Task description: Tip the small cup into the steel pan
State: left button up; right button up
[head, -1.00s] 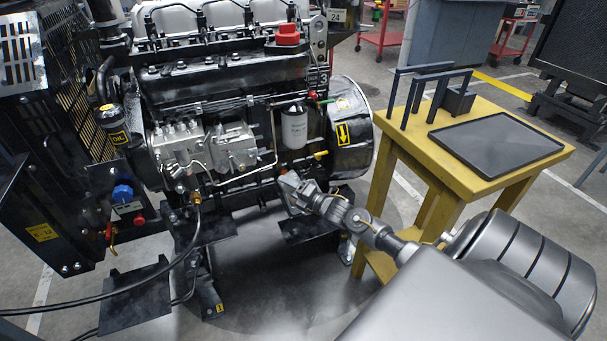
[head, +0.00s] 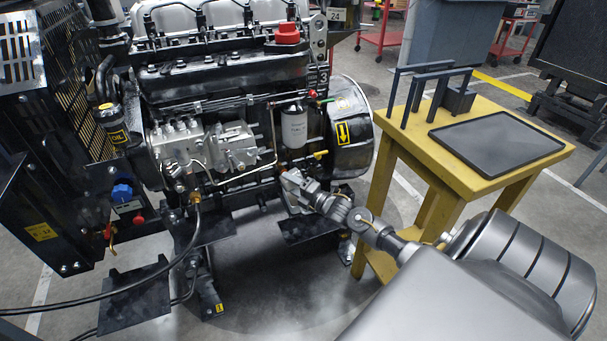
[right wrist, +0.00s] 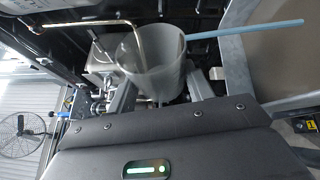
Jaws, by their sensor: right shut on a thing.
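My right gripper (head: 292,182) reaches in from the lower right in the head view, close to the lower front of the engine. In the right wrist view, its fingers (right wrist: 160,98) are shut on a pale translucent cup (right wrist: 150,72). The cup's wide mouth points away from the gripper palm; I cannot tell its tilt. A thin light-blue rod (right wrist: 245,30) shows at the cup's rim and extends right. A brownish surface with a pale grey metal edge (right wrist: 237,65) lies right of the cup; I cannot tell whether it is the steel pan. My left gripper is out of view.
The black engine (head: 225,75) fills the left and middle, with a white filter (head: 294,127) above my gripper and a black foot plate (head: 308,230) below. A yellow table (head: 395,130) with a dark tray (head: 497,138) stands right. Cables (head: 90,302) run lower left.

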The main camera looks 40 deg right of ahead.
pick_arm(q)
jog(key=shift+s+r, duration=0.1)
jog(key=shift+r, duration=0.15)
pick_arm(e)
jog(key=shift+d+r+m+t, duration=0.2)
jog(key=shift+r+m+t, duration=0.15)
jog(key=shift+m, duration=0.45)
